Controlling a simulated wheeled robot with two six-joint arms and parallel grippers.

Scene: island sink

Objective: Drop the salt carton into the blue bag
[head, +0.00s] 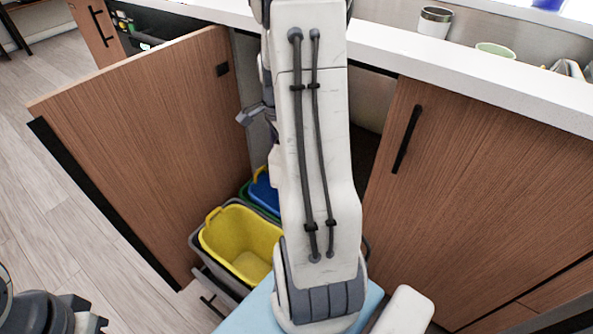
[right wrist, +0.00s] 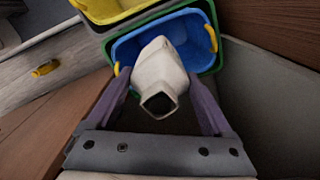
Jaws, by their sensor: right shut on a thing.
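The white salt carton (right wrist: 158,75) is between the two fingers of my right gripper (right wrist: 163,92), which is shut on it. A dark square end of the carton faces the wrist camera. Behind it in this view is the blue bag (right wrist: 124,50), an open blue liner with yellow handles in a green bin. The carton overlaps the bag's opening; its height above it is hard to judge. In the head view the blue bag (head: 263,193) is partly hidden by my right arm, and the carton is not visible. My left gripper (head: 88,318) is at the bottom left, its jaws unclear.
A yellow-lined bin (head: 240,238) stands in front of the blue one. An open wooden cabinet door (head: 150,110) is on the left and a closed cabinet front (head: 470,180) on the right. The white counter edge (head: 440,65) runs above, with cups on it.

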